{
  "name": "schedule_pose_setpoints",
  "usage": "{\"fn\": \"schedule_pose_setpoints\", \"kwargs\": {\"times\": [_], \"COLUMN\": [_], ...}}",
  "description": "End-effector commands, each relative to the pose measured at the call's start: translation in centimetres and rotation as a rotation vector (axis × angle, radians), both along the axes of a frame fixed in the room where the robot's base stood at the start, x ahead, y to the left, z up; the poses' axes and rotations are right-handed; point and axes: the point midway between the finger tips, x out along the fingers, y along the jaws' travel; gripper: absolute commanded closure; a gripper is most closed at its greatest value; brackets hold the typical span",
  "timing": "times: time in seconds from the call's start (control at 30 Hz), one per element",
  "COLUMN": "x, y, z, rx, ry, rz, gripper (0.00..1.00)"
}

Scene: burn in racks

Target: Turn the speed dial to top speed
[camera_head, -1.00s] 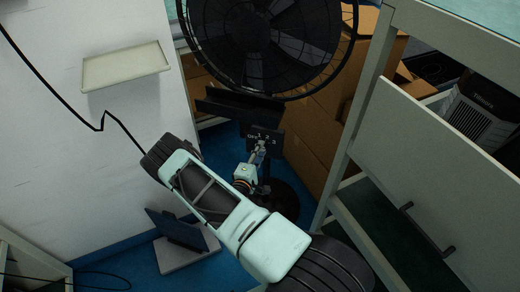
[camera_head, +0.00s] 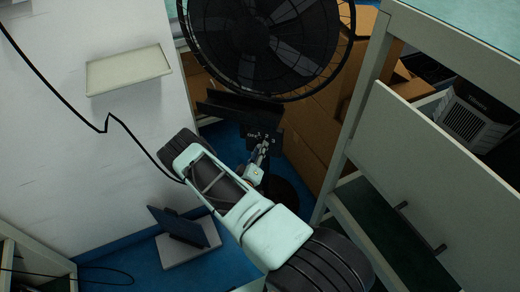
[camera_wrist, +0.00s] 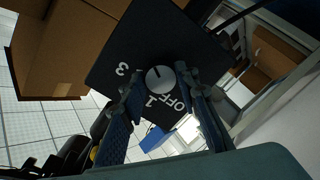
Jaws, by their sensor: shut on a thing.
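The black fan (camera_head: 262,45) stands at the back, with its dark control panel (camera_head: 249,131) below the cage. In the wrist view the pale round speed dial (camera_wrist: 160,79) sits on the panel (camera_wrist: 136,45), with a dark mark at its upper left. "OFF" and "1" are printed below it and "3" to its left. "2" is not visible there; the left finger covers that area. My gripper (camera_wrist: 159,84) is shut on the dial, one finger at each side. In the head view my gripper (camera_head: 260,155) reaches the panel and hides the dial.
Cardboard boxes (camera_head: 316,125) stand behind the fan. A pale rack with a drawer front (camera_head: 425,170) is close on the right. A wall with a small shelf (camera_head: 128,70) and a hanging black cable (camera_head: 62,88) is on the left. A dark panel on a flat base (camera_head: 190,250) lies on the blue floor.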

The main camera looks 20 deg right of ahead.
Motion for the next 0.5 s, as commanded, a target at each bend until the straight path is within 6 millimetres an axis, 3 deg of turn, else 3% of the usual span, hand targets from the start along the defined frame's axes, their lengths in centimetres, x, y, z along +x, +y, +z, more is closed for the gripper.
{"fn": "schedule_pose_setpoints", "kwargs": {"times": [0.5], "x": [0.03], "y": [0.11], "z": [-0.02], "rx": [0.035], "ry": [-0.033], "rz": [0.003], "gripper": [0.95]}}
